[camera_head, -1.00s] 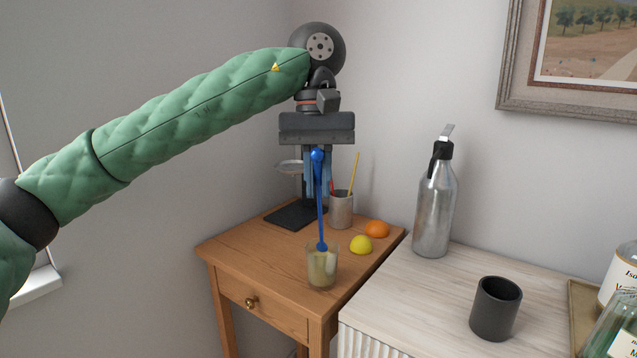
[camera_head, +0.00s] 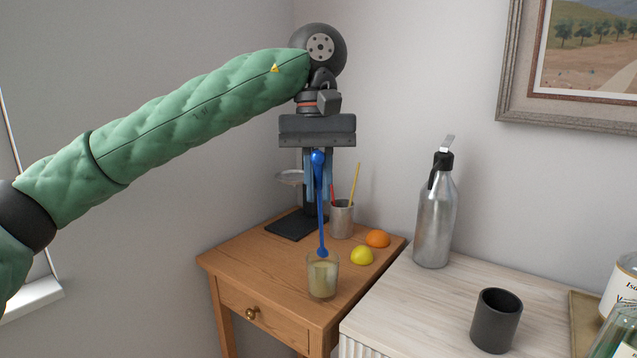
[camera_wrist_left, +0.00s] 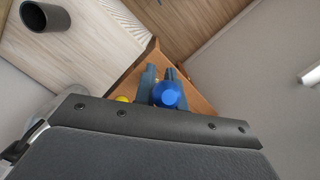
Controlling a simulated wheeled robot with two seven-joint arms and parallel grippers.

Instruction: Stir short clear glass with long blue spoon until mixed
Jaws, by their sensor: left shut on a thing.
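The long blue spoon (camera_head: 321,215) hangs almost upright from my left gripper (camera_head: 319,178), which is shut on its upper part, just below a round blue knob. The knob also shows between the fingers in the left wrist view (camera_wrist_left: 167,95). The short clear glass (camera_head: 322,282) stands on the wooden side table, below the gripper. The spoon's rounded lower end is at the level of the glass's mouth; I cannot tell whether it is just inside or above the rim. The glass holds a cloudy, pale yellow-green content that looks fairly even. My right gripper is not in view.
On the wooden table (camera_head: 260,272) stand a grey cup with sticks (camera_head: 341,222), a lemon (camera_head: 362,256), an orange (camera_head: 378,239) and a dark-based stand (camera_head: 291,225). A steel bottle (camera_head: 434,220) and dark cup (camera_head: 495,321) stand on the pale cabinet (camera_head: 400,320).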

